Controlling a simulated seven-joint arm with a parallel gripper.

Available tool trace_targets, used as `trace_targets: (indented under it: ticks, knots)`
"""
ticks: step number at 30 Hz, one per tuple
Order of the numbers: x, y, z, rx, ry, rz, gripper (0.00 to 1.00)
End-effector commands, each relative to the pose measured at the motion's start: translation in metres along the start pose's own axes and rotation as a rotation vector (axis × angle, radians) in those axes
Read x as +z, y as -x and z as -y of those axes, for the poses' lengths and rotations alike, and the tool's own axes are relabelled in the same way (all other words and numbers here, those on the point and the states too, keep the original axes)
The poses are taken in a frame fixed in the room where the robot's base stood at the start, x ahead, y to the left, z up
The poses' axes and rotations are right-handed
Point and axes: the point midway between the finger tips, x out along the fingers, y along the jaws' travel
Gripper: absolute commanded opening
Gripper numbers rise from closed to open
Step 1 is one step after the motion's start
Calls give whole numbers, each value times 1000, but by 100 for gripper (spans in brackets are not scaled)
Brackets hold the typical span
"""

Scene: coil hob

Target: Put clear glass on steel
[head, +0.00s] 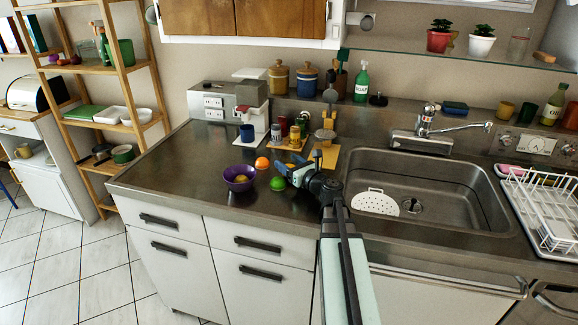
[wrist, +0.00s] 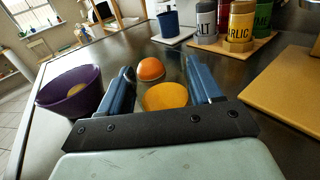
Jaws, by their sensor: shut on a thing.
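My gripper (head: 290,170) is low over the steel counter (head: 190,165), left of the sink. A clear glass-like tumbler (head: 518,43) stands on the glass wall shelf at the upper right, well away from my gripper.
A purple bowl (head: 239,178) with something yellowish inside stands left of my gripper. An orange rounded thing (head: 262,162) and a green one (head: 277,183) lie close by. Spice jars (wrist: 238,25) stand behind.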

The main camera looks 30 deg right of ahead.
Motion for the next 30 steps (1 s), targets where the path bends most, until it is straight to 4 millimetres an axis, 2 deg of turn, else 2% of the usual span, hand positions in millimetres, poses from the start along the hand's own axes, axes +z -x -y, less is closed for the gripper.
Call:
trace_targets:
  ticks: [3,16,17,24,30]
  knots:
    - [-6,0,0,0,-1,1,30]
    - [-10,0,0,0,-1,1,30]
    - [-11,0,0,0,0,0,65]
    - [-10,0,0,0,0,1,88]
    - [-10,0,0,0,0,1,90]
